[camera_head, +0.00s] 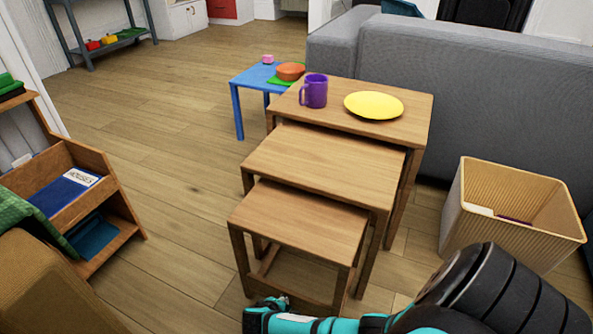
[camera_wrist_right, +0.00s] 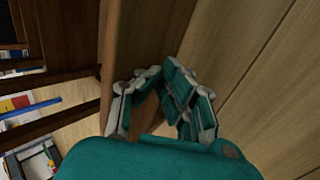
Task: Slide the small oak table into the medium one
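A nest of three oak tables is in the middle of the head view. The small table (camera_head: 303,217) is lowest and nearest, its back part under the medium table (camera_head: 325,162), with most of its top sticking out in front. The medium table sticks out from under the large table (camera_head: 410,120). My right gripper (camera_head: 267,307) is low by the small table's front legs. In the right wrist view its fingers (camera_wrist_right: 172,82) converge and look shut, close to brown wood; contact is unclear. My left gripper is out of view.
A purple mug (camera_head: 314,91) and a yellow plate (camera_head: 374,105) stand on the large table. A blue table (camera_head: 249,78) is behind left, a grey sofa (camera_head: 480,95) behind right. A ribbed bin (camera_head: 484,236) stands right. Floor at left is clear up to a wooden shelf (camera_head: 118,228).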

